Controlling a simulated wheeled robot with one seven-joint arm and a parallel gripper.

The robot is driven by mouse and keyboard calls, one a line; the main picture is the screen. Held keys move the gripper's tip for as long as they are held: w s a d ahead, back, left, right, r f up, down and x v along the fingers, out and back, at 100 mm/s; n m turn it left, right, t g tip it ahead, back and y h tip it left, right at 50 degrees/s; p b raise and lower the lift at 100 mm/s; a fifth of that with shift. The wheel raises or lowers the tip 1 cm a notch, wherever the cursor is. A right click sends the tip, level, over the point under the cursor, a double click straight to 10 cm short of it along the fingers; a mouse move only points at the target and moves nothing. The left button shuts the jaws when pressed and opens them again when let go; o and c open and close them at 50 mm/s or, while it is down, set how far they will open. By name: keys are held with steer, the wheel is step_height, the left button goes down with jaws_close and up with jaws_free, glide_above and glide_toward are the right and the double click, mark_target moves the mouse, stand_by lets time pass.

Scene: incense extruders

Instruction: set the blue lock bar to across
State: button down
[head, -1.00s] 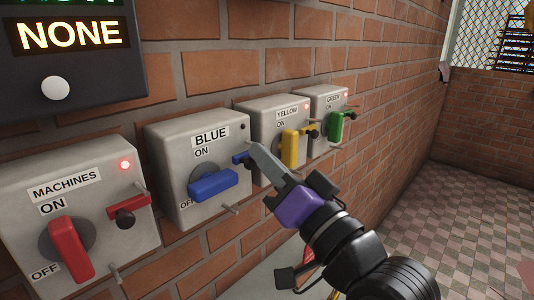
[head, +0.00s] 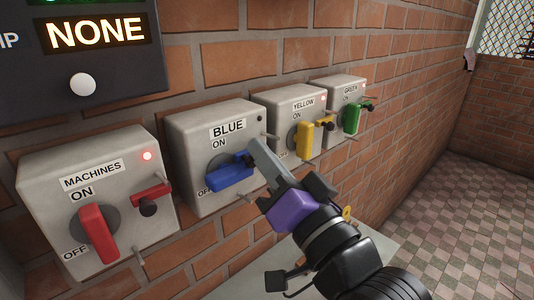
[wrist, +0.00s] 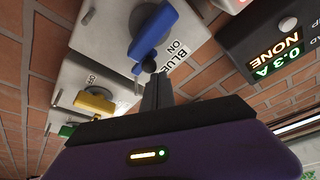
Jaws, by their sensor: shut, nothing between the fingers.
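The blue lock bar (head: 241,156) is a short bar with a dark knob, on the front of the grey BLUE switch box (head: 186,135). It lies just above the right end of the larger blue handle (head: 231,178). The handle lies crosswise, below the ON label. My gripper (head: 254,147) is shut and empty, its fingertips right at the lock bar's knob and partly covering it. In the wrist view the dark knob (wrist: 149,65) is just beyond my fingertips, with the blue bar end (wrist: 137,69) beside it. I cannot tell whether they touch.
The MACHINES box (head: 95,195) with red handle and red bar is at left. The YELLOW box (head: 290,105) and GREEN box (head: 335,90) are at right. A dark display panel (head: 80,50) hangs above. Thin metal pins stick out beside the boxes.

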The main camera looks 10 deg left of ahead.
steer(key=s+d+r+t+h+b, duration=0.1)
steer(key=s+d+t, duration=0.15)
steer(key=d, duration=0.25)
steer(key=s+d+r+t, duration=0.1)
steer(key=s+d+r, duration=0.15)
steer(key=d, duration=0.35)
steer(key=s+d+f+m+t+h, duration=0.1)
steer(key=s+d+f+m+h, duration=0.15)
steer(key=d+f+h, duration=0.45)
steer(key=s+d+f+m+t+h, duration=0.1)
steer(key=s+d+f+t+h, duration=0.15)
steer(key=d+f, duration=0.4)
steer(key=s+d+f+n+g+h, duration=0.1)
steer(key=s+f+g, duration=0.3)
steer(key=s+f, duration=0.6)
steer(key=s+d+f+n+g+h, duration=0.2)
steer(key=s+d+f+g, duration=0.1)
steer(key=s+f, duration=0.8)
steer(key=s+g, duration=0.1)
steer(key=s, duration=0.4)
steer(key=shift+d, duration=0.25)
steer(key=c, duration=2.2)
jaws_free()
